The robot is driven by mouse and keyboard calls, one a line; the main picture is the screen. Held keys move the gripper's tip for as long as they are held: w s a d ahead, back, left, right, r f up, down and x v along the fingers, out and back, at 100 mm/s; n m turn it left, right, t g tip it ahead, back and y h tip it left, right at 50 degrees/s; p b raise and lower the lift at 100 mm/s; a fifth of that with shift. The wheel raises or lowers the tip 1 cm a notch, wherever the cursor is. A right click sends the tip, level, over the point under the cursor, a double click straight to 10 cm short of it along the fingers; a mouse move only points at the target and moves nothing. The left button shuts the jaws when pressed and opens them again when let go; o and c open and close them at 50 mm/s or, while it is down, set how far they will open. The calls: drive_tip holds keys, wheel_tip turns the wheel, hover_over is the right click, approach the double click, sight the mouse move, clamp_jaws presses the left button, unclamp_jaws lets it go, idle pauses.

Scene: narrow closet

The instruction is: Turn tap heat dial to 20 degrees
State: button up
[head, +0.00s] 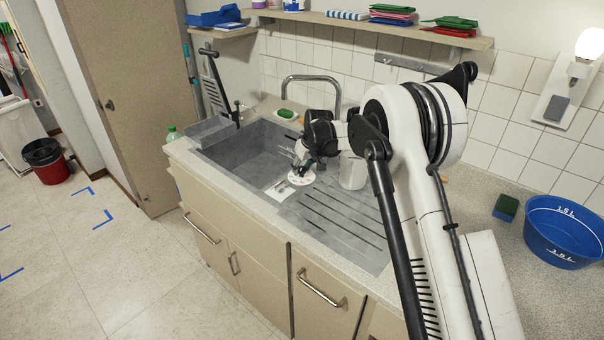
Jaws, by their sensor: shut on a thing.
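A white round dial (300,179) lies at the front right edge of the sink basin, next to a small white printed card (280,189). My gripper (302,169) reaches down over the dial with its fingers shut on it. The fingers cover part of the dial, and its markings and setting are too small to read. The curved metal tap (311,78) stands at the back of the sink, partly behind my arm.
The grey sink (245,152) has a ribbed drainboard (340,222) at its right. A white pitcher (352,172) stands close beside my gripper. A sponge (287,113) lies behind the basin. A blue basin (565,235) and green sponge (506,207) are at the right.

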drive_tip(key=m+h+b, duration=0.1)
drive_tip(key=m+b, duration=0.1)
drive_tip(key=m+t+h+b, duration=0.1)
drive_tip(key=m+b, duration=0.1)
drive_tip(key=m, duration=0.1)
drive_tip(key=shift+a+f+m, duration=0.1)
drive_tip(key=shift+f+m, duration=0.05)
drive_tip(key=shift+m, duration=0.15)
drive_tip(key=m+h+b, duration=0.2)
drive_tip(key=m+b, duration=0.1)
drive_tip(key=m, duration=0.3)
drive_tip(key=shift+a, duration=0.1)
drive_tip(key=m+g+h, duration=0.1)
drive_tip(key=m, duration=0.2)
drive_tip(key=m+g+h+b, duration=0.1)
drive_tip(key=m, duration=0.2)
drive_tip(key=shift+m, duration=0.3)
drive_tip(key=m+g, duration=0.1)
drive_tip(key=m, duration=0.1)
drive_tip(key=m+g+h, duration=0.1)
drive_tip(key=m, duration=0.2)
drive_tip(key=shift+w+r+p, duration=0.1)
drive_tip(key=shift+r+p, duration=0.1)
drive_tip(key=shift+p, duration=0.15)
drive_tip(key=shift+m, duration=0.3)
drive_tip(key=o, duration=1.1)
drive_tip(key=shift+a+r, duration=0.1)
